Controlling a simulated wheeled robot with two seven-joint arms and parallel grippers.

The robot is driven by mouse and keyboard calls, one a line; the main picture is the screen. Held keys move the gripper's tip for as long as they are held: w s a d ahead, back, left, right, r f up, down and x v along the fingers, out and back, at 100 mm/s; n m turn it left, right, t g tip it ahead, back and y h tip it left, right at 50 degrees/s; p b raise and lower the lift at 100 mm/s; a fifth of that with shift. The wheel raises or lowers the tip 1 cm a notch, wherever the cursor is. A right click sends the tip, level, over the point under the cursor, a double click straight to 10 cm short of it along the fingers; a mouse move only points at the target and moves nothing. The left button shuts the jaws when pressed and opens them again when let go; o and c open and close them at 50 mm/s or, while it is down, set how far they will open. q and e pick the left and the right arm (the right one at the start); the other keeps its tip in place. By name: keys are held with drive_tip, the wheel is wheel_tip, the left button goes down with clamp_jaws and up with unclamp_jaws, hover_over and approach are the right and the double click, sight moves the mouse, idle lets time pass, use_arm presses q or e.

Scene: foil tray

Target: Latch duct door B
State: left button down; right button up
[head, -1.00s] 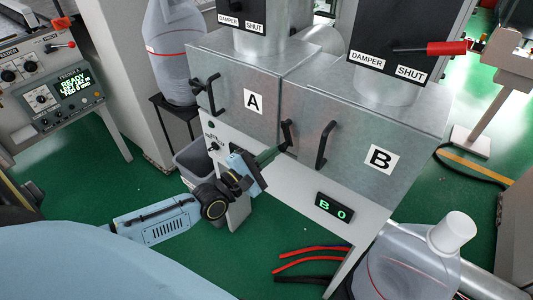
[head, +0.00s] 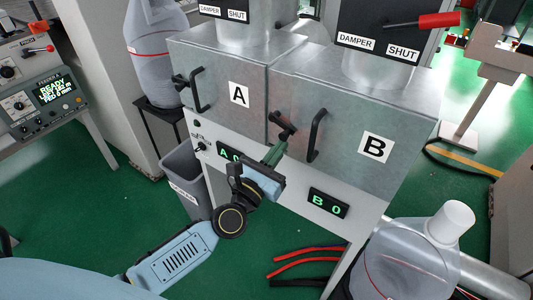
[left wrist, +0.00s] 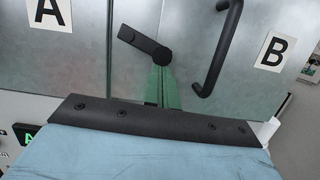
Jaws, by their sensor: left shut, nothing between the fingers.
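Duct door B (head: 345,160) is the metal panel with the B label, and it looks closed. Its black bar handle (head: 317,135) is upright, and shows in the left wrist view (left wrist: 220,50). Left of the handle is the black latch (head: 281,121), near the seam with door A (head: 225,70). In the left wrist view the latch (left wrist: 142,44) slants up-left toward the seam. My left gripper (head: 278,150) is shut and empty. Its green fingers (left wrist: 162,85) are right below the lower end of the latch; I cannot tell whether they touch. My right gripper is out of view.
A display reading B 0 (head: 328,204) sits below door B, and another display (head: 228,152) is partly behind my arm. A grey bin (head: 185,178) stands at the left. A clear jug (head: 410,255) stands at the lower right, near red and black hoses (head: 305,262).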

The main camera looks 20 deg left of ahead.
use_arm(q)
drive_tip(key=shift+d+r+n+y, duration=0.25)
drive_tip(key=shift+r+n+y, duration=0.15)
drive_tip(key=shift+n, duration=0.55)
drive_tip(key=shift+d+r+n+y, duration=0.2)
drive_tip(key=shift+r+n+y, duration=0.15)
drive_tip(key=shift+n, duration=0.6)
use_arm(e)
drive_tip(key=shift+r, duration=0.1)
use_arm(q)
drive_tip(key=shift+s, duration=0.1)
